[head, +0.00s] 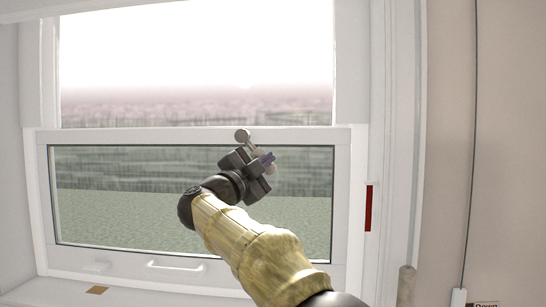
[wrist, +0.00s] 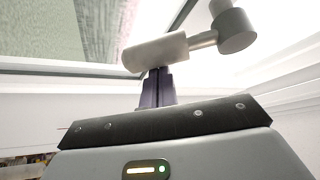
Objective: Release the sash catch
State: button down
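The sash catch shows in the head view as a grey round knob (head: 243,135) on a short stem at the lower sash's top rail. In the wrist view the catch has a pale cylinder (wrist: 153,53), a thin metal stem and a darker grey knob (wrist: 236,30) to the upper right. My gripper (head: 267,159) is up against the catch, with its purple fingers just below and right of the knob. In the wrist view the fingers (wrist: 157,88) are together, and their tips meet the cylinder's lower edge. Whether they touch it I cannot tell. My gripper hides part of the catch in the head view.
The lower sash (head: 100,262) has a white frame and a pull handle (head: 175,267) on its bottom rail. A red strip (head: 369,208) is on the right jamb. A cord (head: 470,160) hangs at the right wall. A small tan piece (head: 97,290) lies on the sill.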

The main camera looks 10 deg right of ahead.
jog(key=shift+a+f+m+g, duration=0.2)
jog(key=shift+a+m+g, duration=0.1)
jog(key=shift+m, duration=0.1)
jog(key=shift+d, duration=0.1)
jog(key=shift+r, duration=0.1)
jog(key=s+a+f+b, duration=0.1)
jog(key=s+a+b, duration=0.2)
jog(key=s+b, duration=0.2)
jog(key=s, duration=0.3)
jog(key=shift+s+a, duration=0.3)
jog(key=shift+s, duration=0.05)
jog(key=shift+d+f, duration=0.1)
